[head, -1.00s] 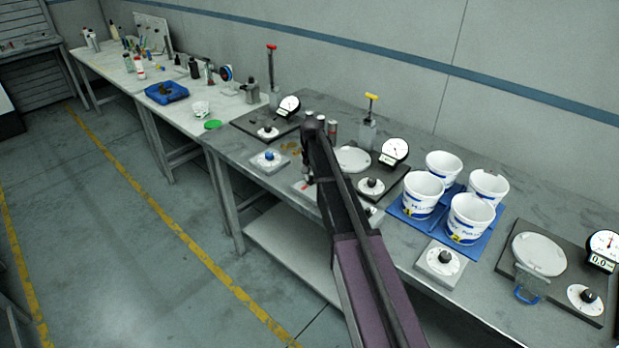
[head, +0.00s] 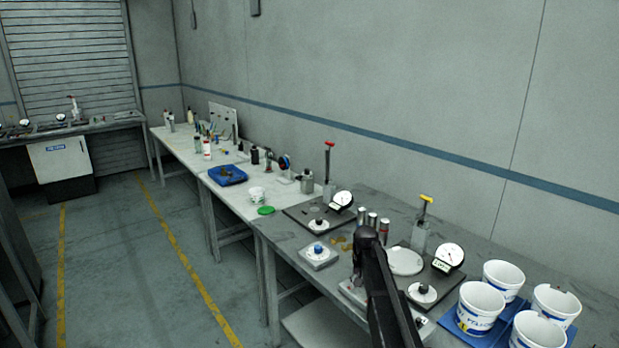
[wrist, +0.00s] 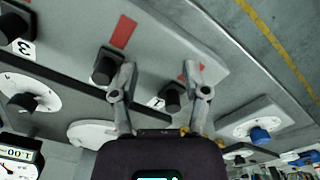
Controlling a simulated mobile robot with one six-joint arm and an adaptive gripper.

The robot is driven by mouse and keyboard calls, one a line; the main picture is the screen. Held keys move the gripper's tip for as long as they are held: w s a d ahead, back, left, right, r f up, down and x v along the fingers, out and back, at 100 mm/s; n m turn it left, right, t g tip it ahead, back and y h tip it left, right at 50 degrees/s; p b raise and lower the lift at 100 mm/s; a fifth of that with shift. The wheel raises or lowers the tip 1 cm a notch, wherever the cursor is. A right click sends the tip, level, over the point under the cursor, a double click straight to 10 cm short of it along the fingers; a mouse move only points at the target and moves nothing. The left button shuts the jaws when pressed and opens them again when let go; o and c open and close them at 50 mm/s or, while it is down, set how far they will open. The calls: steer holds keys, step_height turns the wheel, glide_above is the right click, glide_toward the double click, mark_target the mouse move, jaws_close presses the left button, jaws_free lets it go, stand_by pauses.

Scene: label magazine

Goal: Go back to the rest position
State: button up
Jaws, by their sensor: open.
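My gripper (wrist: 160,75) is open in the wrist view, its two fingers apart with nothing held between them. Beyond the fingers is a light grey panel (wrist: 190,40) with black knobs and red labels; one black knob (wrist: 173,97) shows between the fingers. I cannot tell how far the fingertips are from the panel. In the head view my arm reaches in from the bottom, and its end is over the front edge of the grey bench (head: 385,205). The fingers are too small and dark there to tell apart.
White buckets (head: 503,280) stand on a blue tray (head: 462,328) at right. A dial gauge (head: 449,257), a round white plate (head: 404,261) and a blue-knobbed box (head: 318,256) are near my arm. Open floor (head: 130,270) lies left.

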steer(key=s+a+n, duration=0.2)
steer(key=s+n, duration=0.1)
steer(key=s, duration=2.3)
steer(key=shift+s, duration=0.15)
stand_by(1.0)
stand_by(0.5)
